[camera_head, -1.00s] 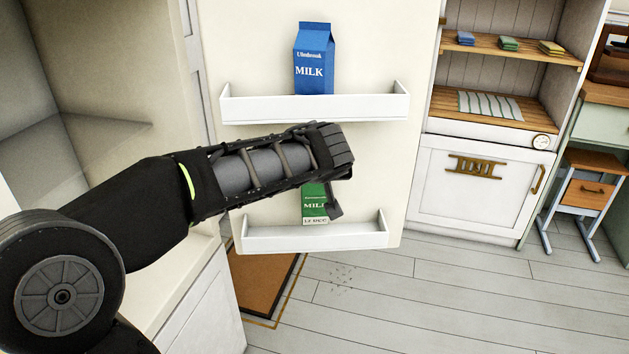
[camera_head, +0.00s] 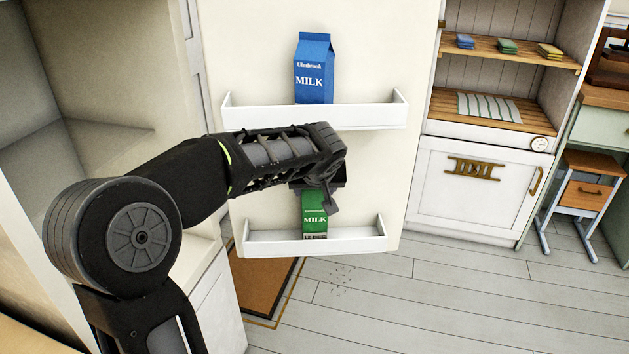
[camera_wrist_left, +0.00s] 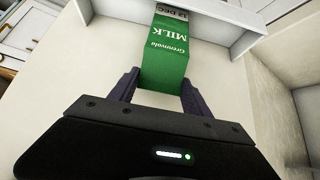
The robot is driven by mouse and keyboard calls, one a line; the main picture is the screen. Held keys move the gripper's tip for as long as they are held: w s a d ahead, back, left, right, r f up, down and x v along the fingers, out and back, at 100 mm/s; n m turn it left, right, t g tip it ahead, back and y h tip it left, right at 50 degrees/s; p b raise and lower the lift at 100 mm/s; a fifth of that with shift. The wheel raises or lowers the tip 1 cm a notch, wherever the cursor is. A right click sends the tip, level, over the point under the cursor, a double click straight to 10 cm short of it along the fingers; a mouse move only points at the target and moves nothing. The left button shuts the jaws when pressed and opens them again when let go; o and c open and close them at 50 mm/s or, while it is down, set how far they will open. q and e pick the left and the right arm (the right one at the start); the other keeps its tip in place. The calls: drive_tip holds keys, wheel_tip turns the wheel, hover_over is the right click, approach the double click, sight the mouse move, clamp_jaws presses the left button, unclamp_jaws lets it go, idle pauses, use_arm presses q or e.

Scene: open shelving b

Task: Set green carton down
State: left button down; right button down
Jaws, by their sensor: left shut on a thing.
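The green milk carton (camera_head: 314,217) is upright at the lower white door shelf (camera_head: 345,243), its lower end behind the shelf's front wall. My left gripper (camera_head: 322,193) is at the carton's upper part and is shut on it; my arm hides the carton's top. The left wrist view shows the green carton (camera_wrist_left: 166,50) between the two dark fingers, with its printed label toward the camera. Whether its base touches the shelf floor is hidden. My right gripper is not in view.
A blue milk carton (camera_head: 314,72) stands on the upper door shelf (camera_head: 310,115), just above my left wrist. The open cabinet interior (camera_head: 75,100) is at the left. Shelving with folded cloths (camera_head: 508,46) stands at the right. Free floor lies below.

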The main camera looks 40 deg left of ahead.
use_arm(q)
drive_tip(key=shift+w+a+r+g+h+p, duration=0.4)
drive_tip(key=shift+w+a+g+h+p, duration=0.1)
drive_tip(key=shift+w+a+p, duration=0.15)
drive_tip(key=shift+d+f+b, duration=0.2)
drive_tip(key=shift+f+b, duration=0.25)
drive_tip(key=shift+f, duration=0.55)
drive_tip(key=shift+f, duration=0.15)
drive_tip(key=shift+c, duration=2.4)
unclamp_jaws()
drive_tip(key=shift+s, duration=0.1)
